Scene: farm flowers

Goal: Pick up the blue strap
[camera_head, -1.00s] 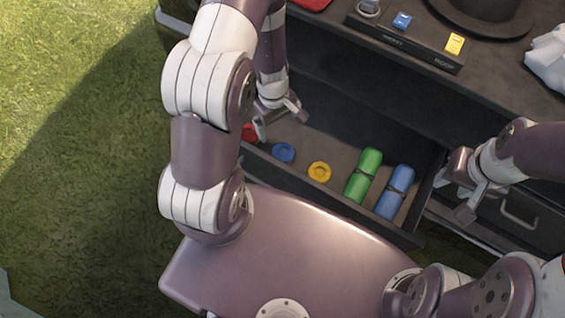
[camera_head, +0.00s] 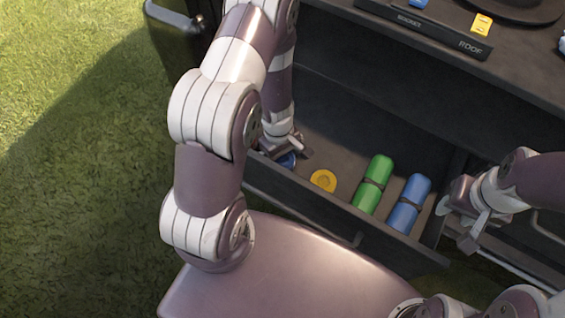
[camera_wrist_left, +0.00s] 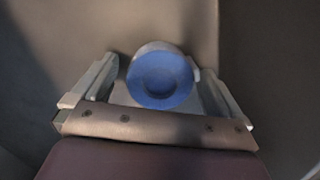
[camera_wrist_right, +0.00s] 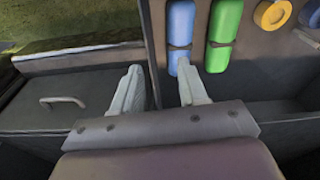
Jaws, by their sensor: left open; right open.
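The blue strap (camera_head: 288,160) is a round blue roll near the left end of the open drawer (camera_head: 345,232), partly hidden by my left gripper in the head view. In the left wrist view the blue strap (camera_wrist_left: 160,82) shows its round blue face between the two fingers. My left gripper (camera_head: 290,150) is open, with a finger on either side of the roll; I cannot tell whether they touch it. My right gripper (camera_head: 468,222) is open and empty at the drawer's right end. It also shows in the right wrist view (camera_wrist_right: 160,88).
A yellow roll (camera_head: 323,181), a green banded cylinder (camera_head: 373,185) and a blue banded cylinder (camera_head: 409,203) lie in the drawer to the right. The drawer's front wall and the dark tabletop (camera_head: 400,55) bound the space above and before it.

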